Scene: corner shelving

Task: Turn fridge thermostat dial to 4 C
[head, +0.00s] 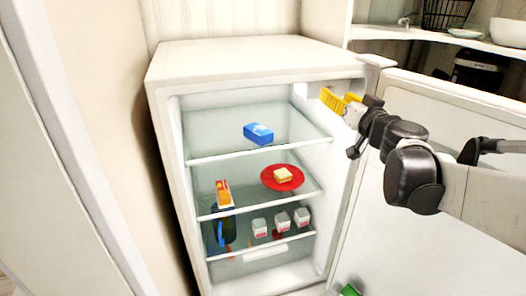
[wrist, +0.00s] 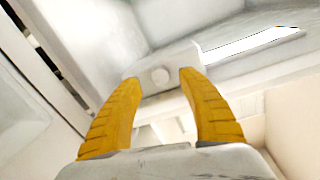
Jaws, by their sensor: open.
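The open white fridge (head: 250,58) fills the middle of the head view. A small round pale knob, apparently the thermostat dial (wrist: 160,75), sits on a white housing (wrist: 182,62) in the wrist view. Its markings are too small and blurred to read. My gripper (head: 328,98) is at the upper right of the fridge opening in the head view. Its two yellow fingers are open and empty in the wrist view (wrist: 160,78). The dial appears between the fingertips in the picture; I cannot tell whether they touch it. The dial is not discernible in the head view.
The fridge door (head: 450,125) stands open at the right, behind my arm. Inside are a blue box (head: 258,133), a red plate (head: 270,181) with food, an orange-and-white carton (head: 223,194) and several small cups. A wall is close on the left.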

